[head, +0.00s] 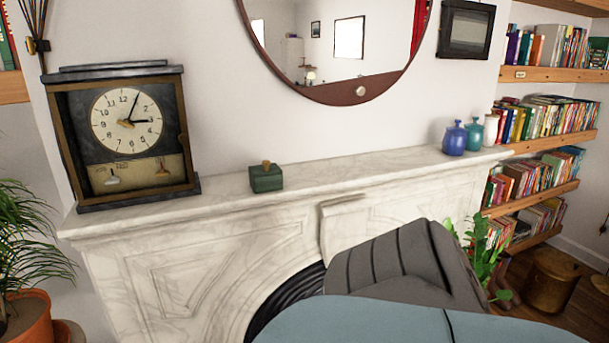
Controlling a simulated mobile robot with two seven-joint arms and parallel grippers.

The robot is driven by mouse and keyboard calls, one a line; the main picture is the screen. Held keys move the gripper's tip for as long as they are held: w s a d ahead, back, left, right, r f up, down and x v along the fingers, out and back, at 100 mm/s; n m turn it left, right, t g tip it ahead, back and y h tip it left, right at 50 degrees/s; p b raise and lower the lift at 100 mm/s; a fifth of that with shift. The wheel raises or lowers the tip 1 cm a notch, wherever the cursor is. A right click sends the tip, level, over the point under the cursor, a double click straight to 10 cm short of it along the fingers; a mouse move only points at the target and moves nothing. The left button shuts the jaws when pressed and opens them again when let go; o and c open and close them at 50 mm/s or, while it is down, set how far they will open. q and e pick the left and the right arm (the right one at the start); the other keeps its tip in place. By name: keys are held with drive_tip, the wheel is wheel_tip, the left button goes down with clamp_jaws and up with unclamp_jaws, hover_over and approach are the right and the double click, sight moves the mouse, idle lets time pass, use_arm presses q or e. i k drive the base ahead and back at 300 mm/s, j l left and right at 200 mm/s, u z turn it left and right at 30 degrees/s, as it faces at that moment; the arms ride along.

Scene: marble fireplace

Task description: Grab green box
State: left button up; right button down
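The small green box (266,180) sits on the white marble mantel (340,174), right of the clock and left of the mantel's middle. It has a dark green body and a small brown knob on top. It looks closed and upright, with bare marble on both sides. Neither my left nor my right gripper shows in the head view, so nothing is seen touching the box.
A dark mantel clock (126,133) stands left of the box. A blue jar (454,138), a teal jar (473,134) and a white jar (491,129) stand at the mantel's right end. A round mirror (340,98) hangs above. A dark grey ridged shape (395,265) blocks the lower right.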

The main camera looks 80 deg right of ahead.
sight(261, 184)
drive_tip(key=z, duration=2.15)
drive_tip(key=i+l+u, duration=0.25)
drive_tip(key=l, duration=0.4)
drive_tip(key=i, duration=0.1)
